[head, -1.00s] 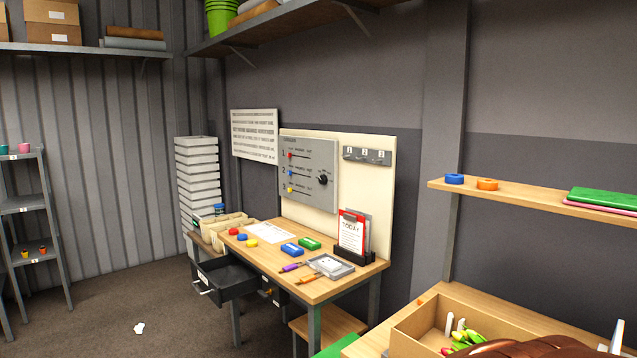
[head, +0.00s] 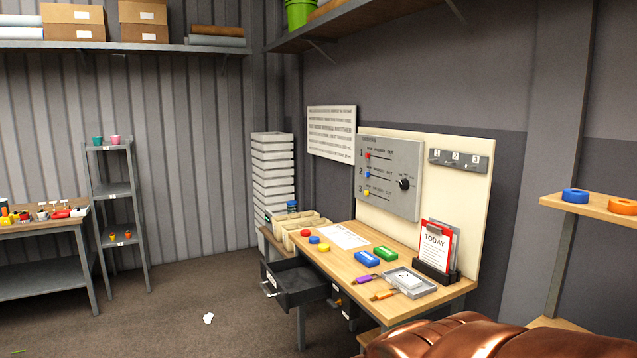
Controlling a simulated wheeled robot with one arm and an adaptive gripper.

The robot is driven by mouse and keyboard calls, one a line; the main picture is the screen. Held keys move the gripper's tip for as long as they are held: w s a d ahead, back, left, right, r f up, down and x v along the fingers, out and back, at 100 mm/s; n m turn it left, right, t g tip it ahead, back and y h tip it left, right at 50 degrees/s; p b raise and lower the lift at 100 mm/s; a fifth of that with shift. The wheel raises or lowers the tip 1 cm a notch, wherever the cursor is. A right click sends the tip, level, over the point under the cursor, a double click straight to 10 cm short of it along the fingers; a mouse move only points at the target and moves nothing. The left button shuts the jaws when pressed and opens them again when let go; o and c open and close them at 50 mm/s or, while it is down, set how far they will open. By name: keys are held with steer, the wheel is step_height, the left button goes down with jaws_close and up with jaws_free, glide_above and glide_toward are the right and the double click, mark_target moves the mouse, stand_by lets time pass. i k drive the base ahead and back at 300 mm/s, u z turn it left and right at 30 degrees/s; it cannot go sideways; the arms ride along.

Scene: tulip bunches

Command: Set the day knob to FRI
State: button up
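The day knob appears to be the round black knob (head: 404,184) on the right part of the grey panel (head: 390,205). The panel is fixed to the cream backboard behind the wooden desk. Markings around the knob are too small to read, so its setting cannot be told. Left of it are three sliders with a red (head: 368,156), a blue (head: 366,174) and a yellow (head: 367,193) handle, numbered 1 to 3. My gripper is not in view. A brown glossy shape at the bottom right covers part of the view.
The desk (head: 386,300) holds blue and green boxes, a TODAY clipboard (head: 436,247) and a small grey tray. A black drawer (head: 297,283) stands open at its front left. White crates (head: 272,175) are stacked behind. Open floor lies left, with a white scrap (head: 208,318).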

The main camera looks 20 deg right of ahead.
mark_target(403, 184)
steer(key=u, duration=0.55)
steer(key=i, duration=1.75)
steer(key=z, duration=0.75)
steer(key=i, duration=1.2)
steer(key=z, duration=0.8)
